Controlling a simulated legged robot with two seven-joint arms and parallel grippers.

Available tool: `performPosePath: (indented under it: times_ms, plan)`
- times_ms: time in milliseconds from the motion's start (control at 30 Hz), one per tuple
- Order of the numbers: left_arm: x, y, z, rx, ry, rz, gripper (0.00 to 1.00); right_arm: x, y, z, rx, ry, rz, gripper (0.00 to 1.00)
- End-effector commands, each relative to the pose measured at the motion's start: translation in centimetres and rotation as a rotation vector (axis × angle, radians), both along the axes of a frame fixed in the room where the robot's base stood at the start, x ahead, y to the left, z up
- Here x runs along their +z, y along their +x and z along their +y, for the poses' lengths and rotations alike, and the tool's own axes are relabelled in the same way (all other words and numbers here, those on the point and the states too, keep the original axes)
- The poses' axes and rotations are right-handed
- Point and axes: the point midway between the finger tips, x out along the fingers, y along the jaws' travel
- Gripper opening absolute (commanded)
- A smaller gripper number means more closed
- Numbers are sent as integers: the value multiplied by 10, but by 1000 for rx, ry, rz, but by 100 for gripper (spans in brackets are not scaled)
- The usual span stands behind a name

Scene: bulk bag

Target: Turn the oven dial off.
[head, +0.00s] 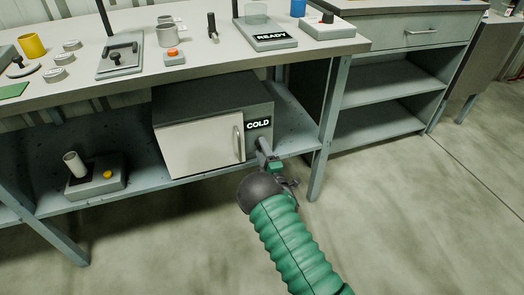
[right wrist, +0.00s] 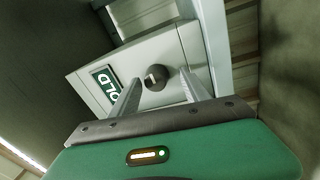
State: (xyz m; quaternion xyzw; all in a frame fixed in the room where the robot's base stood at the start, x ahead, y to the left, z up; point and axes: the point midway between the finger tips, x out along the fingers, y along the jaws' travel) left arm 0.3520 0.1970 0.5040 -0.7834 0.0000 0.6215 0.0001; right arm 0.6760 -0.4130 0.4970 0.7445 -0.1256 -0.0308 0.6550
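The oven (head: 200,148) is a grey box with a white door on the shelf under the bench. Its door is closed and a sign on its right side reads COLD (head: 258,124). The dial (right wrist: 156,78) is a dark round knob with a pale mark, on the panel beside the sign in the right wrist view. My right gripper (right wrist: 160,76) is open, with one finger on each side of the dial in the picture. I cannot tell whether the fingers touch it. In the head view, my right gripper (head: 264,150) is at the oven's lower right and hides the dial.
A bench leg (head: 328,135) stands just right of my right gripper. A small grey device (head: 95,185) sits on the same shelf at left. The bench top holds a yellow mug (head: 32,46), a READY panel (head: 268,36) and other items. The floor in front is clear.

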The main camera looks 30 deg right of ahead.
Motion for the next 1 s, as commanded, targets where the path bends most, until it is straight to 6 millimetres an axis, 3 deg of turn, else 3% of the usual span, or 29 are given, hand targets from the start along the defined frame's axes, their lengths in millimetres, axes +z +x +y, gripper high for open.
performPosePath:
  times_ms: [267,367,700,833,1000]
  plan:
    - [8,0,0,0,0,0,36,2,-10,1,-3,0,-1,54]
    - [20,0,0,0,0,0,36,2,-31,6,-4,0,4,54]
    - [57,0,0,0,0,0,36,-13,-126,29,-2,1,5,54]
    - [64,0,0,0,0,0,36,-18,-150,35,-1,1,4,54]
    - [65,0,0,0,0,0,36,-21,-163,38,-1,-1,1,54]
